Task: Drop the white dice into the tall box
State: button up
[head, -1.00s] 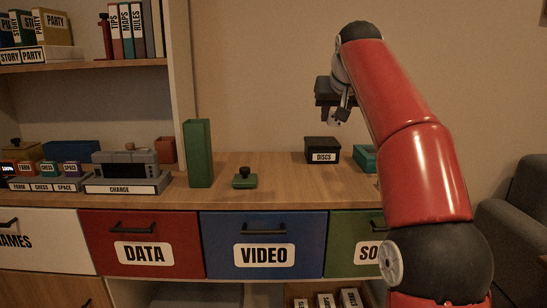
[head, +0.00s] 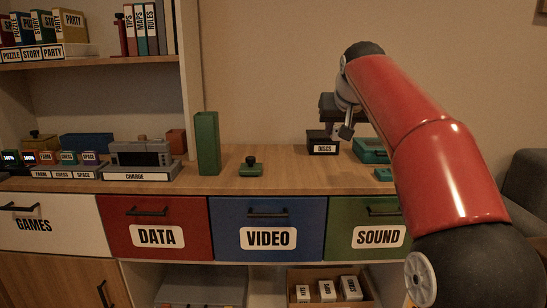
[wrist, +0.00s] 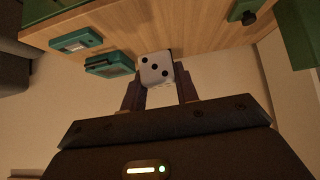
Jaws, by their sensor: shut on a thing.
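The white dice (wrist: 156,70) with black pips sits between the fingertips of my gripper (wrist: 160,88) in the wrist view. My gripper is shut on it. In the head view my gripper (head: 340,133) is in front of the black DISCS box, above the wooden counter, and I cannot make out the dice clearly there. The tall green box (head: 207,143) stands upright on the counter, well left of my gripper; its inside is not visible. A green block, perhaps the tall box, also shows at the right edge of the wrist view (wrist: 300,35).
A small green lid with a black knob (head: 251,168) lies right of the tall box. The DISCS box (head: 322,149) and teal cases (head: 370,151) are at the right. A CHARGE tray (head: 138,172) stands left. The counter (head: 285,165) between is mostly clear.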

jog(key=s+f, duration=0.3)
jog(key=f, duration=1.3)
jog(key=s+f, duration=0.4)
jog(key=f, duration=1.3)
jog(key=s+f, duration=0.4)
jog(key=f, duration=1.2)
jog(key=shift+s+f, duration=0.2)
jog(key=shift+f, duration=0.05)
